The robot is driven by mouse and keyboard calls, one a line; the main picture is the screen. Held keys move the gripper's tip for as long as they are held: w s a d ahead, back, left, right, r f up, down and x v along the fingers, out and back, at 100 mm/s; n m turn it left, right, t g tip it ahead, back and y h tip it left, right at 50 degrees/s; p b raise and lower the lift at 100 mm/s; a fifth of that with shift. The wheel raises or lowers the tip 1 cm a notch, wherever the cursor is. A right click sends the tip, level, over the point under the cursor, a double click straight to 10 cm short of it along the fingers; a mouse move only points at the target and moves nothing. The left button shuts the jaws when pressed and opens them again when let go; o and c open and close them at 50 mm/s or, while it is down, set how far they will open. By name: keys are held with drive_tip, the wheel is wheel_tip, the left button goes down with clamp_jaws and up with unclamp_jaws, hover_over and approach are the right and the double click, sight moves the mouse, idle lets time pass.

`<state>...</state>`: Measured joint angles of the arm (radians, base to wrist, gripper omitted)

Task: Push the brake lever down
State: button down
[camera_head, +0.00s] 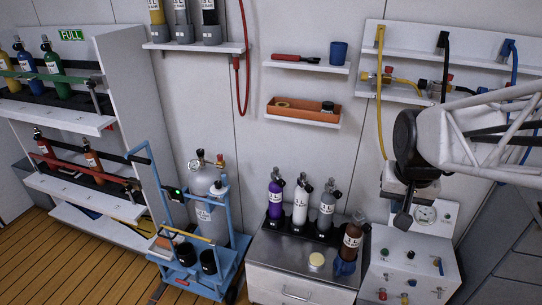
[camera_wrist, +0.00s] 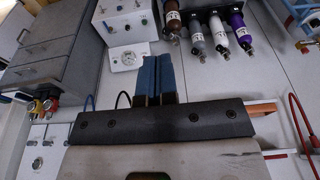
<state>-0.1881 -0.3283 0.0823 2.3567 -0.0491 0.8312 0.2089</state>
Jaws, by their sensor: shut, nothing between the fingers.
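The blue trolley (camera_head: 190,250) stands on the floor left of centre, carrying a large grey gas cylinder (camera_head: 213,210). I cannot make out for certain which part is the brake lever. A small red part (camera_head: 182,282) shows low on the trolley's front, too small to identify. My gripper (camera_head: 402,222) hangs high at the right, in front of the white gauge panel and well apart from the trolley. In the wrist view its two blue fingers (camera_wrist: 158,78) are together and empty. Part of the blue trolley frame (camera_wrist: 290,18) shows at that view's top right.
A steel bench (camera_head: 295,262) with several small cylinders stands between the trolley and the white panel (camera_head: 412,265). A cylinder rack (camera_head: 130,90) is close at the trolley's left. Shelves and hoses line the wall. Wooden floor (camera_head: 60,265) is clear at the front left.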

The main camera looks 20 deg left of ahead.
drive_tip(key=w+a+f, duration=0.5)
drive_tip(key=w+a, duration=0.1)
drive_tip(key=a, duration=0.3)
drive_tip(key=w+a+f+n, duration=0.1)
drive_tip(key=w+a+f, duration=0.45)
drive_tip(key=a, duration=0.45)
drive_tip(key=w+a+f, duration=0.5)
drive_tip(key=w+a, duration=0.2)
drive_tip(key=a, duration=0.2)
drive_tip(key=a+f, duration=1.7)
drive_tip(key=a, duration=0.2)
drive_tip(key=s+a+f, duration=0.5)
drive_tip(key=a+f, duration=0.2)
drive_tip(key=f, duration=0.4)
drive_tip(key=s+a+f+n, duration=0.1)
drive_tip(key=s+a+f, duration=0.4)
drive_tip(key=a+f, duration=0.3)
drive_tip(key=s+a+f+g, duration=0.1)
drive_tip(key=s+a+f, duration=0.4)
drive_tip(key=f, duration=0.8)
drive_tip(key=shift+s+a+f, duration=0.25)
drive_tip(key=shift+a+f, duration=0.15)
drive_tip(key=shift+a, duration=1.3)
drive_tip(key=shift+f, duration=0.2)
